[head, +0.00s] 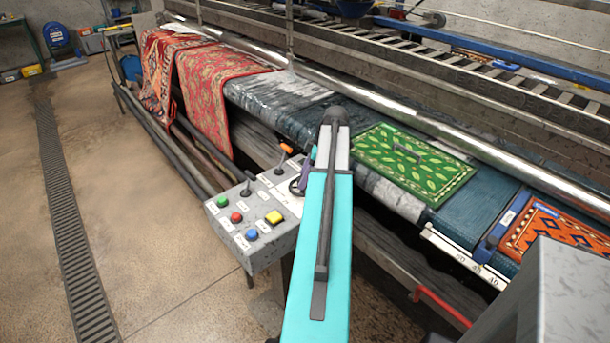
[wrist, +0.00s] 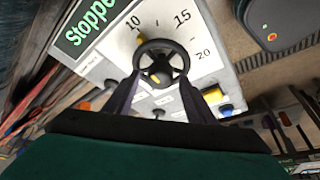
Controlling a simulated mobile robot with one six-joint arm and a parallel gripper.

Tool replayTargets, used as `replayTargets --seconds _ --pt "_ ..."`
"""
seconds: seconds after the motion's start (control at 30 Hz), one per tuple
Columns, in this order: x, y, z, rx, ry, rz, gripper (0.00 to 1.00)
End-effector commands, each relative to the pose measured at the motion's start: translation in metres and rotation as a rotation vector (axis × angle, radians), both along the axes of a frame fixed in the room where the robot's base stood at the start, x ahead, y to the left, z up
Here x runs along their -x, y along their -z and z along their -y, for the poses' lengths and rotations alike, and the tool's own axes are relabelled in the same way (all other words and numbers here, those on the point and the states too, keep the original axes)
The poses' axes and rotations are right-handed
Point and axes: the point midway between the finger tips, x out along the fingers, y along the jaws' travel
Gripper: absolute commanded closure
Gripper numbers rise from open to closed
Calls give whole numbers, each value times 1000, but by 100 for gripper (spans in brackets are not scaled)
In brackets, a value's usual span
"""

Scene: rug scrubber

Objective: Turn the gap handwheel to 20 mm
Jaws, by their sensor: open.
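The gap handwheel (wrist: 160,62) is a small black spoked wheel on a light dial panel (wrist: 205,78) in the wrist view. The dial reads 10, 15 and 20, with 20 at the right. A small orange mark shows by the 10 at the wheel's upper left, and a yellow mark shows on the wheel's lower part. My gripper (wrist: 160,92) is open, its dark purple fingers on the left and right of the wheel's lower side. I cannot tell whether they touch it. In the head view the handwheel (head: 296,187) is partly hidden by my arm.
The grey control box (head: 262,246) carries several coloured buttons and levers, one lever orange-tipped (head: 286,148). A green display reading "Stoppe…" (wrist: 90,22) stands beside the dial. A green rug (head: 400,165) lies on the machine bed to the right. Open floor is at the left.

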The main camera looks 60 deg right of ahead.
Motion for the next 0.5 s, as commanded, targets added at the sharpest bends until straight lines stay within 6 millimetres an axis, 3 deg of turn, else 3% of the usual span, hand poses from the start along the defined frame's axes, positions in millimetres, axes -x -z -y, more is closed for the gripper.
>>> replayTargets --seconds 0.2,0.43,0.5 --pt "0 0 0 0 1 0 50" --pt "1 0 1 -1 2 0 89" --pt "1 0 1 -1 2 0 90"
